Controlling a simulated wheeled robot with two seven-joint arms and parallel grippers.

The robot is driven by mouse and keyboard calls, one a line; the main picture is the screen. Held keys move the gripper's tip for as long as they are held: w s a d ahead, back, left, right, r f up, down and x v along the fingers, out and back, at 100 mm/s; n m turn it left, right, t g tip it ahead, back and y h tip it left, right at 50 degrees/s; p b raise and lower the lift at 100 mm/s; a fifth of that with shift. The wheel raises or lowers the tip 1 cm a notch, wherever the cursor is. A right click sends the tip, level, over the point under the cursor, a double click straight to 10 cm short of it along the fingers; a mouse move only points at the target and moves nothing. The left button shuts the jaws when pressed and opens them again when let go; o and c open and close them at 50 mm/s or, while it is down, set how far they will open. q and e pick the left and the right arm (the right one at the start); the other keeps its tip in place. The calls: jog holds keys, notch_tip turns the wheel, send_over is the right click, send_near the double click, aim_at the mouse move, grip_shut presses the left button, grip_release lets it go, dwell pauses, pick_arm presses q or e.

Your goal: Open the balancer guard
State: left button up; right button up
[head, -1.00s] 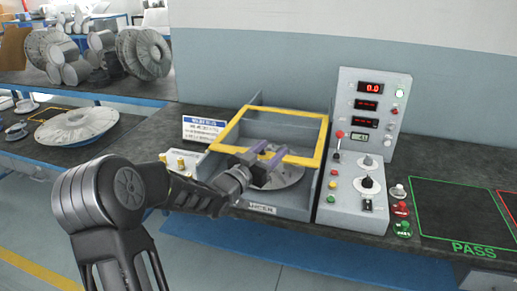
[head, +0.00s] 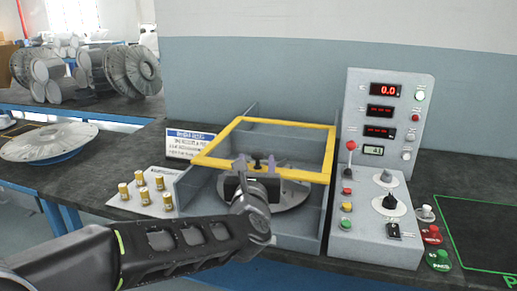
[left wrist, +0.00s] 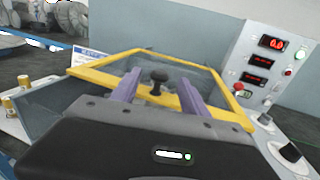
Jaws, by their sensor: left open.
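The balancer guard, a yellow-rimmed frame (head: 285,125), lies flat over the top of an open-topped grey box (head: 196,184). It also shows in the left wrist view (left wrist: 104,80). A round grey disc (head: 290,196) sits inside the box. My left gripper (head: 257,165) is open at the guard's front bar, with its purple fingers spread. A black knob (left wrist: 158,80) stands between the fingers in the left wrist view, with gaps on both sides. I cannot tell whether the fingers touch the guard. My gripper hides part of the front bar. The right gripper is out of view.
A control panel (head: 372,215) with red displays and knobs stands close on the right. Several brass weights (head: 141,178) on a pale plate and a blue-white sign (head: 188,143) are on the left. Dark bench top is bare at the front left.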

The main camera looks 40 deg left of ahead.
pick_arm(q)
jog(key=shift+w, duration=0.1)
jog(key=shift+x, duration=3.95)
jog(key=shift+c, duration=0.3)
grip_shut()
